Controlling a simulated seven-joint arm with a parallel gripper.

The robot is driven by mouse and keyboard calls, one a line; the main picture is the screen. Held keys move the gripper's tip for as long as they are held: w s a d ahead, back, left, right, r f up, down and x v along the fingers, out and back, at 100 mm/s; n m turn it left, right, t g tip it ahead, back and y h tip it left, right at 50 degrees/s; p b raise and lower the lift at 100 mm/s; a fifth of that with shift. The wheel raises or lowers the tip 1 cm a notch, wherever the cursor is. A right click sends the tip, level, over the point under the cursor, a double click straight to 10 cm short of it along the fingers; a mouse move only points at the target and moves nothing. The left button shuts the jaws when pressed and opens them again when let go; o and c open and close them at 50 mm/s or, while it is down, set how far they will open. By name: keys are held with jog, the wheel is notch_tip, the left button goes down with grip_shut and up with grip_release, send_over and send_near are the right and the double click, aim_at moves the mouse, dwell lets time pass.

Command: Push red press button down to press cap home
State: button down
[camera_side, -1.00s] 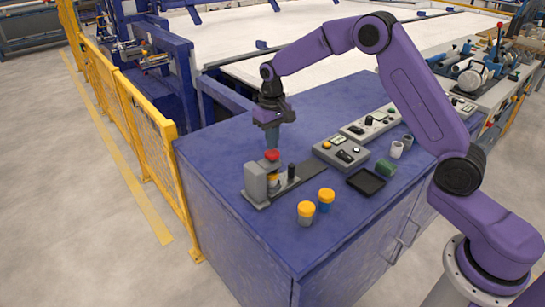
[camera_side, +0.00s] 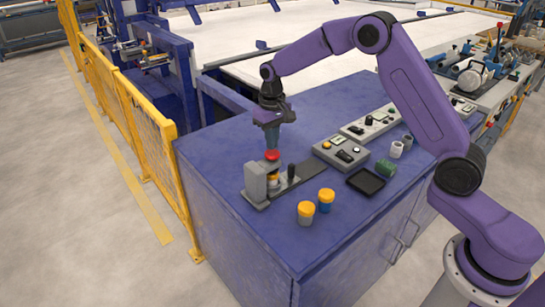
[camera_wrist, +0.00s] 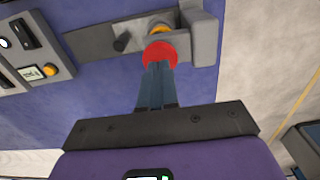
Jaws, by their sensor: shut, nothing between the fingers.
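The red press button (camera_side: 272,155) tops the small grey press (camera_side: 256,182) on the blue cabinet top. My gripper (camera_side: 272,147) points down just over the button, fingers together and empty. In the wrist view the closed fingertips (camera_wrist: 158,66) meet the near edge of the red button (camera_wrist: 160,52); whether they touch it is hard to tell. A yellow-orange cap (camera_wrist: 160,29) shows beyond the button, beside the grey press body (camera_wrist: 205,38). It also shows under the button in the side view (camera_side: 273,178), where the part below it is mostly hidden.
Two yellow-capped containers (camera_side: 306,212) (camera_side: 326,200) stand in front of the press. A black tray (camera_side: 366,181), green cylinder (camera_side: 386,167), pale cups (camera_side: 397,149) and control boxes (camera_side: 341,152) are to the right. A yellow fence (camera_side: 150,130) runs along the left.

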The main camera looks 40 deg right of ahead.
jog(key=shift+f, duration=1.65)
dwell(0.6)
jog(key=shift+r, duration=3.6)
